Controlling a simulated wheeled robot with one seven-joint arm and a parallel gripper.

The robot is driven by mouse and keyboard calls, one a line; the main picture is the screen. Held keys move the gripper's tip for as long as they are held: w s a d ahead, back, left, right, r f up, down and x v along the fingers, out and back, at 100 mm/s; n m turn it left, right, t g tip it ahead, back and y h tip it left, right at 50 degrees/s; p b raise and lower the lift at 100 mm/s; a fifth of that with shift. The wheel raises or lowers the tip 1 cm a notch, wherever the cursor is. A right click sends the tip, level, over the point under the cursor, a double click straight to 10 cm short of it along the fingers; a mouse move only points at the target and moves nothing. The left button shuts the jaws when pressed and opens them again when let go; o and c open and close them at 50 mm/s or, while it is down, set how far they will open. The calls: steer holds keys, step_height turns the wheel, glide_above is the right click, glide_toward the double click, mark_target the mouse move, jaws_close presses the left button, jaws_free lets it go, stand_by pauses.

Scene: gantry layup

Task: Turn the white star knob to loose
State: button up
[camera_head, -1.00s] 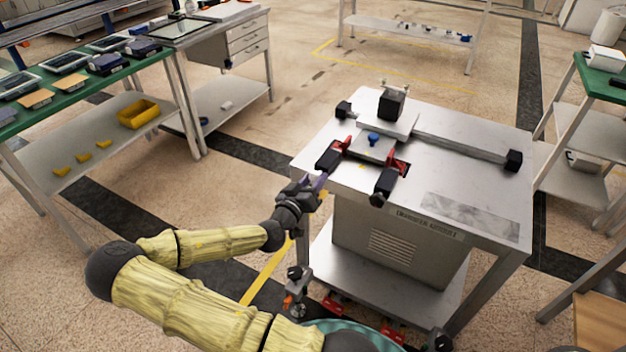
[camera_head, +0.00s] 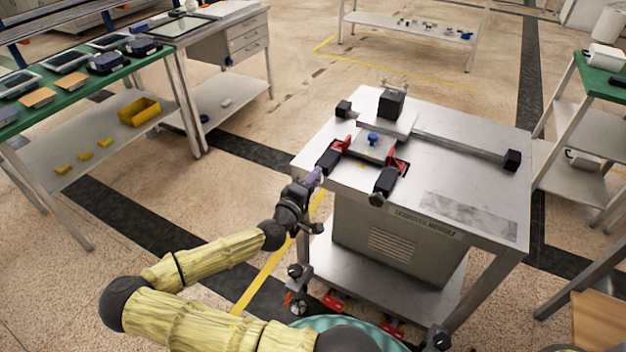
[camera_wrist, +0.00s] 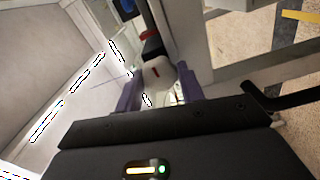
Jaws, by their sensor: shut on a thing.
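The white star knob (camera_wrist: 156,76) shows in the wrist view between the two purple fingers of my gripper (camera_wrist: 161,84), with a short red mark on its face. My gripper is shut on it. Its lower part is hidden by the fingers and the gripper body. In the head view my gripper (camera_head: 314,179) is at the left front edge of the steel table (camera_head: 465,172), beside the near end of a black and red clamp (camera_head: 328,160). I cannot make out the knob itself in the head view.
A plate with a blue knob (camera_head: 373,139) sits between the left clamp and a second clamp (camera_head: 385,183). A black block (camera_head: 391,103) stands behind it. A green-topped bench (camera_head: 75,83) is at the left. The floor between bench and table is open.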

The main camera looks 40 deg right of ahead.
steer(key=n+p, duration=0.1)
steer(key=n, duration=0.7)
steer(key=shift+p, duration=0.4)
steer(key=shift+f, duration=0.1)
steer(key=o, duration=1)
steer(key=shift+c, duration=0.2)
steer(key=shift+a, duration=0.1)
